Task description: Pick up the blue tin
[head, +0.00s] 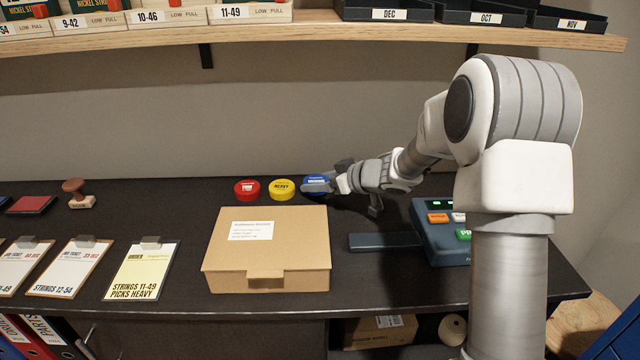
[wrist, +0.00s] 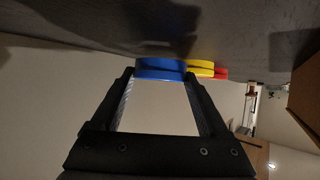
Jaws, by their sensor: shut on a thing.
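The blue tin (head: 316,179) is at the back of the dark worktop, the rightmost of a row of three round tins. My gripper (head: 322,186) reaches it from the right and is shut on it, partly hiding it. In the wrist view the blue tin (wrist: 160,69) sits between the two fingertips of my gripper (wrist: 160,76). It appears to be at worktop level; I cannot tell whether it is lifted.
A yellow tin (head: 282,189) and a red tin (head: 247,190) stand left of the blue one. A cardboard box (head: 268,270) lies in front. A blue-grey device (head: 437,232) with coloured buttons stands at the right. A wooden shelf (head: 330,37) runs above.

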